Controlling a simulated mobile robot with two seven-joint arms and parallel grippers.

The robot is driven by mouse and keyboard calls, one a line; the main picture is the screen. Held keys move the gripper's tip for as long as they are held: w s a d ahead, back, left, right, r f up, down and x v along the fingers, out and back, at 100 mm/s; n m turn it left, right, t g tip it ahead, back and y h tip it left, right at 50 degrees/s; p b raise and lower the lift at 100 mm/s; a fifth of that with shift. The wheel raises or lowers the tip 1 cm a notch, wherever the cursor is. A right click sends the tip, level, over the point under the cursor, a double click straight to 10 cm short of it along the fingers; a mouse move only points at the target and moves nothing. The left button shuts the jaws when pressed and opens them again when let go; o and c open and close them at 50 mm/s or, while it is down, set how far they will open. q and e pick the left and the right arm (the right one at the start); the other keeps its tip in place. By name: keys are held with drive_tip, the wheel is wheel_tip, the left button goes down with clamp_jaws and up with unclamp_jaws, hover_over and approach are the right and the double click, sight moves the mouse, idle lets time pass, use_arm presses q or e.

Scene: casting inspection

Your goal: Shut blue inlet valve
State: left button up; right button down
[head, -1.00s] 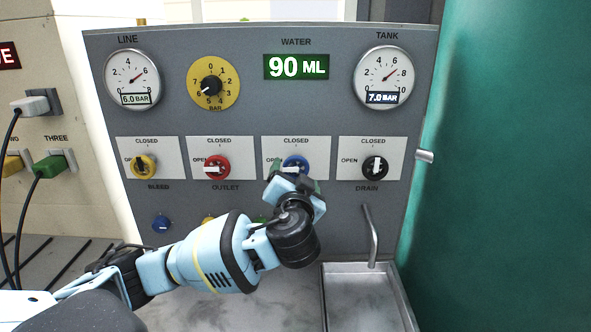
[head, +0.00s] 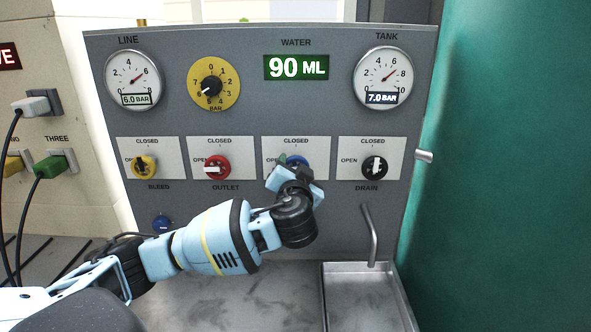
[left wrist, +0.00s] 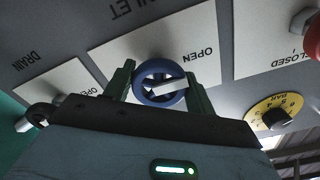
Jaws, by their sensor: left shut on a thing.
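The blue inlet valve (head: 298,160) is on the grey panel, between the red outlet valve and the black drain valve. My left gripper (head: 288,168) is at it and hides much of it in the head view. In the left wrist view, the blue valve ring (left wrist: 142,92) sits between the two green fingers of my left gripper (left wrist: 163,84), which is shut on it. Its white handle lies across the ring, slightly tilted, with one end toward the OPEN label. My right gripper is not in view.
The red outlet valve (head: 217,167) is left of the blue one, the black drain valve (head: 375,167) right. A metal spout (head: 371,237) stands over a sink (head: 326,298). The water display (head: 296,67) reads 90 ML. A green surface (head: 500,170) borders the right.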

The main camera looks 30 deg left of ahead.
use_arm(q)
drive_tip(key=shift+m, duration=0.4)
drive_tip(key=shift+c, duration=0.2)
drive_tip(key=shift+f+m, duration=0.1)
drive_tip(key=shift+m, duration=0.2)
drive_tip(key=m, duration=1.2)
drive_tip(key=shift+r, duration=0.2)
drive_tip(key=m, duration=0.4)
drive_tip(key=shift+m, duration=0.4)
drive_tip(key=o, duration=1)
